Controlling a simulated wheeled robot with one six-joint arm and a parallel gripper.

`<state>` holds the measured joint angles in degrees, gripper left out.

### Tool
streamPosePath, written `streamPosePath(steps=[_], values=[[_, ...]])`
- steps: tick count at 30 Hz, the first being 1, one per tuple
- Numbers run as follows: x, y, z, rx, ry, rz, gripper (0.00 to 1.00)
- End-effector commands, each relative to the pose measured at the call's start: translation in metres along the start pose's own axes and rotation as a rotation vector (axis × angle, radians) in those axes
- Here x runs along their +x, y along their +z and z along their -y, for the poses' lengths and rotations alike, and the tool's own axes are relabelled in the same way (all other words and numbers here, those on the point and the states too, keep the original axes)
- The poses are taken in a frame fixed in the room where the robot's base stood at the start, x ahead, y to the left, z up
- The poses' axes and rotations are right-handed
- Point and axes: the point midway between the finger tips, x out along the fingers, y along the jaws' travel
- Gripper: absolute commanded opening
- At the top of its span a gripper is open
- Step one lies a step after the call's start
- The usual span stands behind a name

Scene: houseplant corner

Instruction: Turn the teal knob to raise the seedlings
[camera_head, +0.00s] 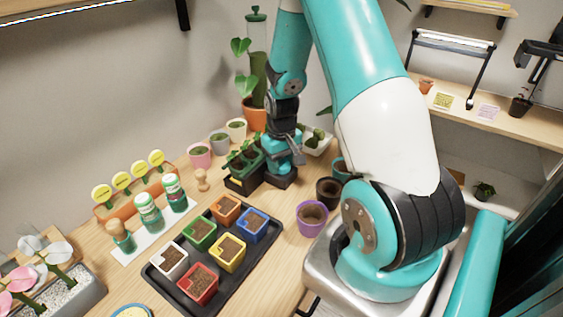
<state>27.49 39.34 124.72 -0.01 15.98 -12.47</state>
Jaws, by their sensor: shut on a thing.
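My gripper (292,150) reaches down at the middle of the table, at the right end of the dark seedling planter. It is shut on the teal knob (279,163), which is partly covered by the fingers and sits above a small black base (281,181). The fingers' exact grip on the knob is too small to make out. The seedlings (245,155) show as green leaves in the dark green planter (243,182), just left of the knob. How high they stand is hard to judge.
A black tray (218,283) of several coloured pots lies in front. A purple pot (312,217) and a dark pot (328,191) stand to the right, near my arm. A tall plant in an orange pot (256,119) stands behind. Bottles (149,212) stand at left.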

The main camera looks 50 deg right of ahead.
Motion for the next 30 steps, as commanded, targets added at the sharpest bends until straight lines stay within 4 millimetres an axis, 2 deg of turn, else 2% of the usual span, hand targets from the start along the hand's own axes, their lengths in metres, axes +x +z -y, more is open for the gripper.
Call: streamPosePath(steps=[12, 13, 14, 23, 26, 30], values=[[-0.001, -0.001, -0.001, 0.009, 0.001, -0.003, 0.26], [-0.001, -0.001, -0.001, 0.009, 0.001, -0.003, 0.57], [-0.001, -0.001, -0.001, 0.008, 0.001, -0.003, 0.61], [-0.002, -0.001, 0.0, 0.007, 0.001, -0.002, 0.61], [-0.01, -0.001, 0.0, 0.007, 0.001, -0.004, 0.61], [-0.036, -0.001, 0.0, 0.007, 0.002, -0.007, 0.61]])
